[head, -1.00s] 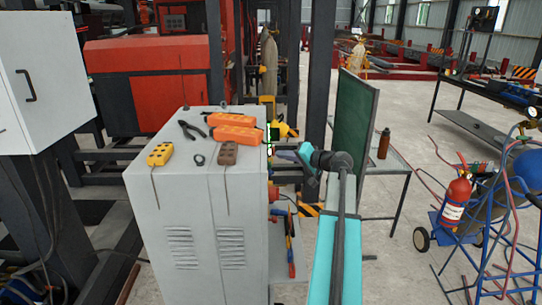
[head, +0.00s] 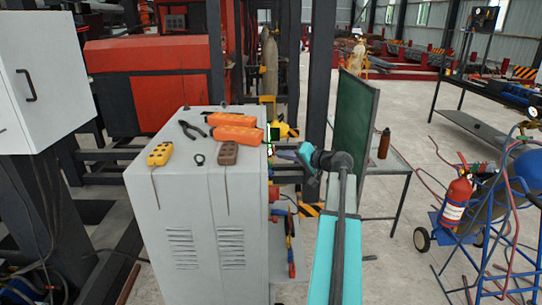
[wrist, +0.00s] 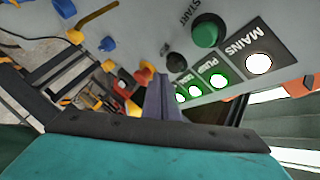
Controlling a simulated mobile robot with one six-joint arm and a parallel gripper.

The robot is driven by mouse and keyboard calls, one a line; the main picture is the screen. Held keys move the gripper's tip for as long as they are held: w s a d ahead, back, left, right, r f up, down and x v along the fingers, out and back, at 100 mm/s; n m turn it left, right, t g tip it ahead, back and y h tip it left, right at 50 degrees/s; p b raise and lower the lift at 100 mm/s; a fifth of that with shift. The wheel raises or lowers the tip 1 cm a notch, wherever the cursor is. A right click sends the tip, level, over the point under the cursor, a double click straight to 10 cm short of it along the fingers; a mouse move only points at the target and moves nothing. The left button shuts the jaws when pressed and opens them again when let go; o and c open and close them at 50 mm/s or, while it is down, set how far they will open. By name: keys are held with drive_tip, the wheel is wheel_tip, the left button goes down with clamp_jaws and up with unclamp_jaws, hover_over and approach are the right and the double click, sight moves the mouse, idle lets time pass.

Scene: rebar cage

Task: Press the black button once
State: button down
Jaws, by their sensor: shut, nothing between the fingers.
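In the wrist view a dark round black button (wrist: 177,63) sits on the grey control panel (wrist: 150,30), beside the green START button (wrist: 205,31). My gripper (wrist: 163,82) is shut and empty, its fingers pointing up at the panel just below the black button. I cannot tell whether the tips touch the panel. In the head view my gripper (head: 284,154) is at the right side of the grey cabinet (head: 190,210), and the panel face is mostly hidden by the viewing angle.
A dark green board (head: 355,125) stands right of my arm.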

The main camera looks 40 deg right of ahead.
drive_tip(key=shift+w+a+b, duration=0.5)
drive_tip(key=shift+w+a, duration=0.3)
drive_tip(key=shift+a, duration=0.2)
idle(1.9)
drive_tip(key=shift+d, duration=0.15)
drive_tip(key=shift+s+d+b, duration=0.45)
drive_tip(key=shift+s+d, duration=0.35)
drive_tip(key=shift+d, duration=0.05)
drive_tip(key=shift+d, duration=0.15)
idle(0.4)
drive_tip(key=s+d, duration=0.1)
drive_tip(key=s+d+b, duration=0.1)
drive_tip(key=s+d, duration=0.1)
drive_tip(key=shift+s+d, duration=0.1)
drive_tip(key=shift+d, duration=0.2)
drive_tip(key=shift+s+a, duration=0.1)
idle(1.0)
